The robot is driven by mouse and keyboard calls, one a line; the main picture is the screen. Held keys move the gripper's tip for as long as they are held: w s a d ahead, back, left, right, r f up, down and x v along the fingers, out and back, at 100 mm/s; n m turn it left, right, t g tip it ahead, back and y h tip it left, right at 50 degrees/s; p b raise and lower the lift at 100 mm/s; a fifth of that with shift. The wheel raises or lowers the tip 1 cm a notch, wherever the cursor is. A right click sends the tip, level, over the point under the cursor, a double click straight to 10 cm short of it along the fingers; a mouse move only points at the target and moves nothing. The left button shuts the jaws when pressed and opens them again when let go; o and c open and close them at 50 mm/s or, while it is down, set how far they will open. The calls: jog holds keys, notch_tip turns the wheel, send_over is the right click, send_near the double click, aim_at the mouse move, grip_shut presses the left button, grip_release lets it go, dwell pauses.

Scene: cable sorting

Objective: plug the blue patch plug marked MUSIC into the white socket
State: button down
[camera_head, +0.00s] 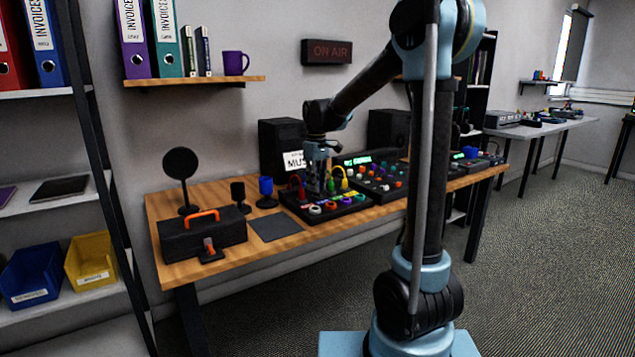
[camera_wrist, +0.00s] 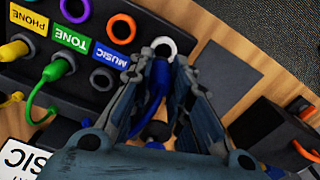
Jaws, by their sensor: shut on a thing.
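In the wrist view, my gripper (camera_wrist: 166,62) is shut on the blue patch plug (camera_wrist: 155,88), which shows between the fingers. The white socket (camera_wrist: 164,46) is a white ring at the edge of the black patch panel (camera_wrist: 60,112), right at the fingertips. The plug's tip is hidden, so I cannot tell whether it is inside the socket. A blue MUSIC label (camera_wrist: 110,55) is on the panel. In the head view, my gripper (camera_head: 317,188) points down over the panel (camera_head: 345,207). A white tag reading MUS (camera_head: 294,160) stands behind it.
Red, green and yellow cables stand in the panel beside my gripper. A mixer (camera_head: 378,181) stands to the right.

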aim_at(315, 194)
jog(key=shift+s+a+f, duration=0.1)
jog(key=shift+a+f, duration=0.05)
jog(key=shift+f, duration=0.4)
jog(key=shift+s+a+f, duration=0.1)
jog(key=shift+f, duration=1.3)
jog(key=shift+w+f, duration=0.1)
jog(key=shift+f, duration=0.1)
jog(key=shift+f, duration=0.95)
dwell(1.5)
jog(key=c, duration=1.4)
grip_release()
jog(key=o, duration=0.5)
jog(key=shift+c, duration=0.2)
